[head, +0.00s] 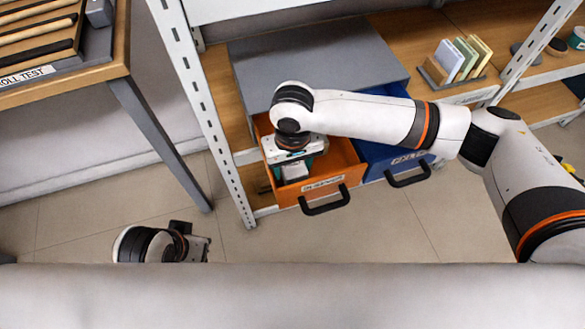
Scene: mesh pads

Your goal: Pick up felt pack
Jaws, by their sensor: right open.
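My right gripper (294,160) points down into the open orange drawer (344,165), near its left side. It is open. A pale item (296,172) with dark teal beside it shows just below the gripper, mostly hidden by it; I cannot tell for certain that it is the felt pack, nor whether the fingers touch it. My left gripper (200,247) is low at the left, over the floor and away from the drawers; its jaws are too small and dark to read.
A blue drawer (372,155) stands open right of the orange one, under a grey cabinet top (310,60). Both have black handles. A perforated rack post (205,100) stands left. Upright packs (457,60) sit on the wooden shelf at right. A table (120,60) is far left.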

